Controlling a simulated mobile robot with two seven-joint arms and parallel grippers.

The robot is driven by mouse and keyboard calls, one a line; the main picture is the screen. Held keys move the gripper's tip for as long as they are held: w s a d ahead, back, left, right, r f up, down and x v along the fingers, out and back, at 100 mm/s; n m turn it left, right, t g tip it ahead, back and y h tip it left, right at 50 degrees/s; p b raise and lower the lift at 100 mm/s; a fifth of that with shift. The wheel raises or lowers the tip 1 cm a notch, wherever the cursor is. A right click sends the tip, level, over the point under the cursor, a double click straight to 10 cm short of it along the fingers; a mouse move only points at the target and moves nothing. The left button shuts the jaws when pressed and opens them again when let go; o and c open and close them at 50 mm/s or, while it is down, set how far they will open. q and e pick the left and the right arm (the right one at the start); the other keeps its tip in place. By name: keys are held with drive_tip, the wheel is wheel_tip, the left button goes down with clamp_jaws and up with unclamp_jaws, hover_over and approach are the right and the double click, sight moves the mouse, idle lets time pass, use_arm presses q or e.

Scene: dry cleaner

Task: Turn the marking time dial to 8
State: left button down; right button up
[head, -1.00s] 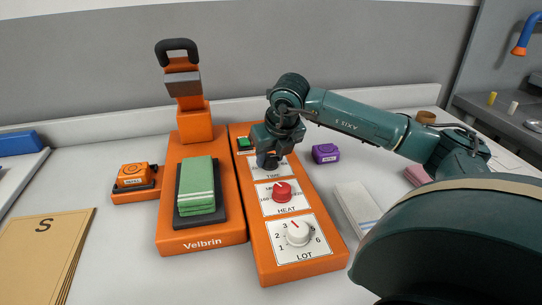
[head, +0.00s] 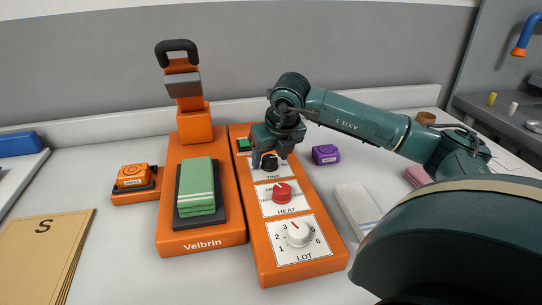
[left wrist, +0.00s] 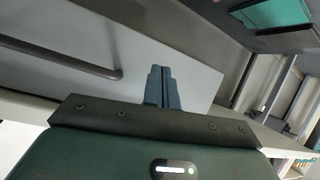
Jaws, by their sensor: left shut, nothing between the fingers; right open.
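The black time dial (head: 269,162) sits on the orange control panel (head: 262,246), above the TIME label. My right gripper (head: 268,157) is open at the dial, with its fingers around or just over it; I cannot tell whether they touch. The gripper hides much of the dial's scale, and I cannot read the dial's setting. Below it are the red HEAT dial (head: 282,192) and the white LOT dial (head: 298,234). My left gripper (left wrist: 163,72) is shut and empty in the left wrist view, away from the panel.
The orange Velbrin press (head: 200,240) with a green folded cloth (head: 197,182) stands left of the panel. An orange stamp (head: 132,177) is farther left. A purple block (head: 326,154) and a pale folded cloth (head: 358,208) lie to the right.

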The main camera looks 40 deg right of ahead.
drive_tip(key=v, duration=1.2)
drive_tip(key=shift+s+r+p, duration=0.25)
drive_tip(key=shift+r+p, duration=0.05)
drive_tip(key=shift+r, duration=0.05)
